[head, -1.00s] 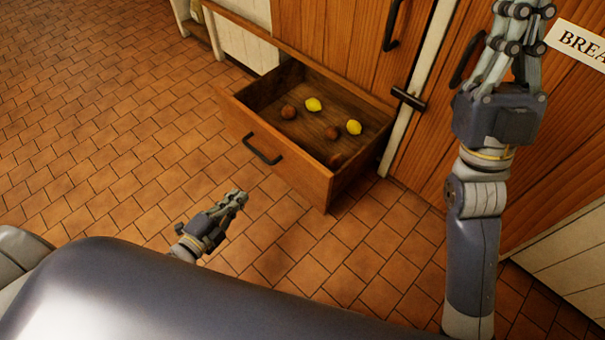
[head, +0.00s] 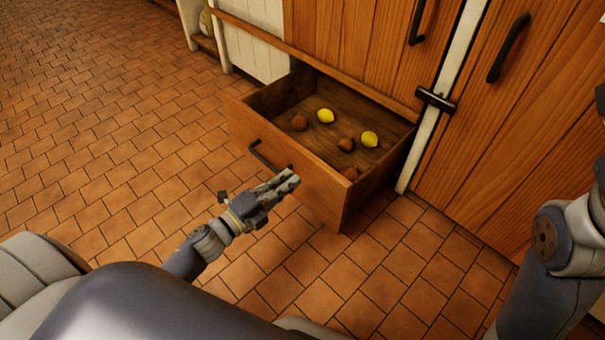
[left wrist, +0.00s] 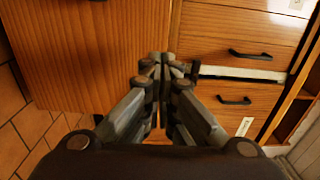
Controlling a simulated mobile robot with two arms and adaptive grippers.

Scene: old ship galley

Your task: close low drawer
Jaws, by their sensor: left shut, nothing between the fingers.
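The low drawer (head: 322,200) stands pulled out of the wooden cabinet near the floor, in the middle of the head view. Its dark bar handle (head: 268,158) is on the front panel. Several round fruits lie inside, among them a yellow lemon (head: 325,116) and a brown one (head: 299,123). My left gripper (head: 291,180) is shut and empty, just in front of the drawer's front, right of the handle; I cannot tell whether it touches. The left wrist view shows its closed fingers (left wrist: 164,66) before wooden panels. My right gripper is out of view.
Tall cabinet doors (head: 510,110) with dark handles rise behind and right of the drawer, with a latch (head: 435,100) between them. The tiled floor (head: 110,110) is clear to the left. The left wrist view shows small drawers (left wrist: 245,95) at the right.

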